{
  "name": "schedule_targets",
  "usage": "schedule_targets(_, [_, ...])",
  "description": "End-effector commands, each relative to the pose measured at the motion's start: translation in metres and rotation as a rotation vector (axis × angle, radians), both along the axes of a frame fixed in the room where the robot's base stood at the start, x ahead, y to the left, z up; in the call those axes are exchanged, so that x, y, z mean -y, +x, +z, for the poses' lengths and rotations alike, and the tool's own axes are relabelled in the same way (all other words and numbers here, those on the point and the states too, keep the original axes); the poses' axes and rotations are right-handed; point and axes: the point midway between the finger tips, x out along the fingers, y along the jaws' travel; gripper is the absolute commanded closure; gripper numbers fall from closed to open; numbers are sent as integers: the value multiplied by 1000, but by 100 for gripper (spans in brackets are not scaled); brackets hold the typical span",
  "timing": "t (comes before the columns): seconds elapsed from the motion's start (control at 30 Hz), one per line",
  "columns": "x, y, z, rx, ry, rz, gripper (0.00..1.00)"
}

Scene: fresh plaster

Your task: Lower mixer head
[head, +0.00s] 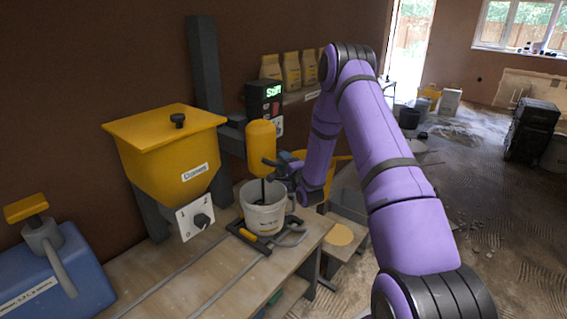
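The mixer head is a yellow rounded body (261,139) on an arm from a dark upright column (206,80). A dark shaft hangs from it into a white bucket (264,213); the shaft's lower end is hidden inside. The bucket stands in a dark holder on the wooden bench. My gripper (277,167) is at the right side of the mixer head, beside its dark handle. My wrist and the handle overlap in the picture, so I cannot tell whether the fingers are open or shut, or touch the handle.
A control box (264,97) with green display text is on the column. A yellow hopper (168,160) with a dial stands left of the bucket, and a blue container (58,279) front left. Several bags stand on the shelf behind. The bench front (178,296) is mostly clear.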

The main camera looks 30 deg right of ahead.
Motion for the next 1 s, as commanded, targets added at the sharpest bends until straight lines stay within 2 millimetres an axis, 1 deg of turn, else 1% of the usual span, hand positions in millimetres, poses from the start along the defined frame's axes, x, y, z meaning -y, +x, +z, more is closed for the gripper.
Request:
schedule_targets(0.17, [0,-2,0,2,0,0,52])
schedule_targets(0.27, [0,-11,-1,2,0,0,52])
schedule_targets(0.37, [-1,-27,-4,1,1,-1,52])
schedule_targets(0.6, [-3,-72,-13,-2,2,-1,52])
schedule_targets(0.7, [-4,-87,-16,-2,1,-2,52])
schedule_targets(0.83, [-5,-100,-18,-1,1,-1,52])
schedule_targets(1.0, [-5,-106,-19,0,0,0,52])
